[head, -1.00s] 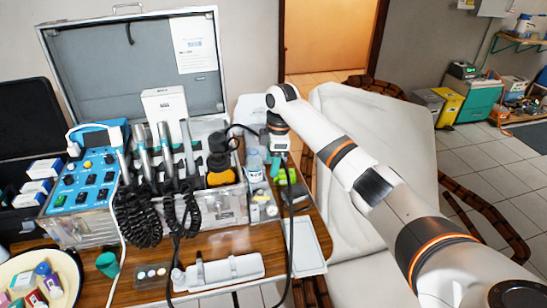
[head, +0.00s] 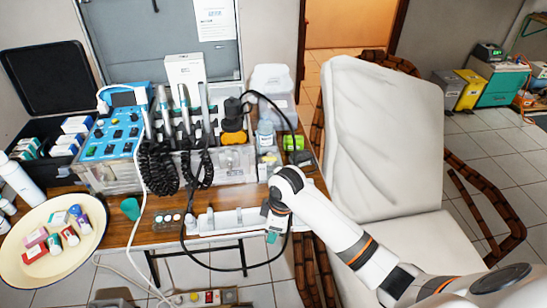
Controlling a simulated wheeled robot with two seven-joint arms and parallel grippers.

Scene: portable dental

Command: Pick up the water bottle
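A small clear bottle with a pale blue label (head: 265,137) stands upright at the right side of the table, beside the metal case; it looks like the water bottle. My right gripper (head: 273,233) points down over the table's front edge, at the right end of the white tray, nearer than the bottle and apart from it. A small teal patch shows at its fingertips; I cannot tell whether it is part of the gripper or something held. The finger gap is too small to read. My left gripper is not in view.
A metal case (head: 225,165) with dental handpieces fills the middle of the table (head: 118,232). A white container (head: 272,85) stands behind the bottle and a green box (head: 293,143) to its right. A cream plate (head: 20,270) and white bottle (head: 18,180) are left. A white chair (head: 385,130) is right.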

